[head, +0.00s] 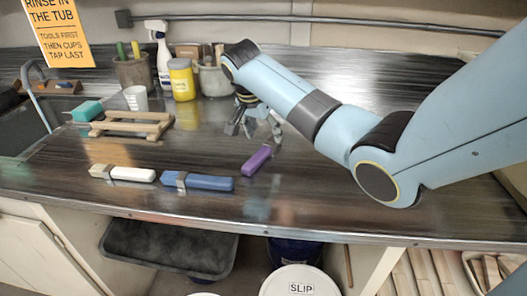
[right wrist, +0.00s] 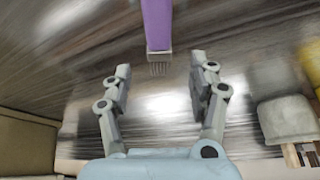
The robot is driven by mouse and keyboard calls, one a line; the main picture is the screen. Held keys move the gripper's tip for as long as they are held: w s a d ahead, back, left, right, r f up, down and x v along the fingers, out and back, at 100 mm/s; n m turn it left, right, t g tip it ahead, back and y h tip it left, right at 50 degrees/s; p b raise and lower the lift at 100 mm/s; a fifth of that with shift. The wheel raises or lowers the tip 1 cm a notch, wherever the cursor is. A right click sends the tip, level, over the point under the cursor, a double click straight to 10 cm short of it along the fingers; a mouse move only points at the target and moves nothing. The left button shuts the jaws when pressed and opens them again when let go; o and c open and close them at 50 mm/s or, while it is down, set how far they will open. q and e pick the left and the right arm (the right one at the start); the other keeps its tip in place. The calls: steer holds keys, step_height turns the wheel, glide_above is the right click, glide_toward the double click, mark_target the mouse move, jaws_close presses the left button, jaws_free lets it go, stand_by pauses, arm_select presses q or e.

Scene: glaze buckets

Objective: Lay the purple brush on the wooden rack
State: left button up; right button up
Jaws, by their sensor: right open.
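The purple brush (head: 257,160) lies on the dark counter, to the right of the blue-handled brush. In the right wrist view its purple handle (right wrist: 157,22) comes in from the top edge, with a grey ferrule and bristles pointing toward my gripper. My right gripper (head: 256,127) is open and empty, just behind the brush in the head view. In the right wrist view the fingers (right wrist: 160,72) are spread, with the bristle end centred near the gap between the tips. The wooden rack (head: 128,125) stands bare at the left of the counter. My left gripper is not in view.
A blue brush (head: 205,182) and a white brush (head: 130,174) lie near the front edge. A yellow jar (head: 182,79), spray bottle (head: 161,55) and tool pots stand behind. The sink is at left.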

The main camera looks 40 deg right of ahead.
mark_target(269, 144)
steer(key=x, duration=0.4)
steer(key=shift+d+f, duration=0.25)
steer(key=shift+f, duration=0.05)
steer(key=shift+d+f, duration=0.2)
steer(key=shift+f, duration=0.1)
steer(key=shift+a, duration=0.1)
steer(key=c, duration=0.6)
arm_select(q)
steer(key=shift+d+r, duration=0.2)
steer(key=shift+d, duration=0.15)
arm_select(e)
jaws_close()
steer(key=shift+r, duration=0.1)
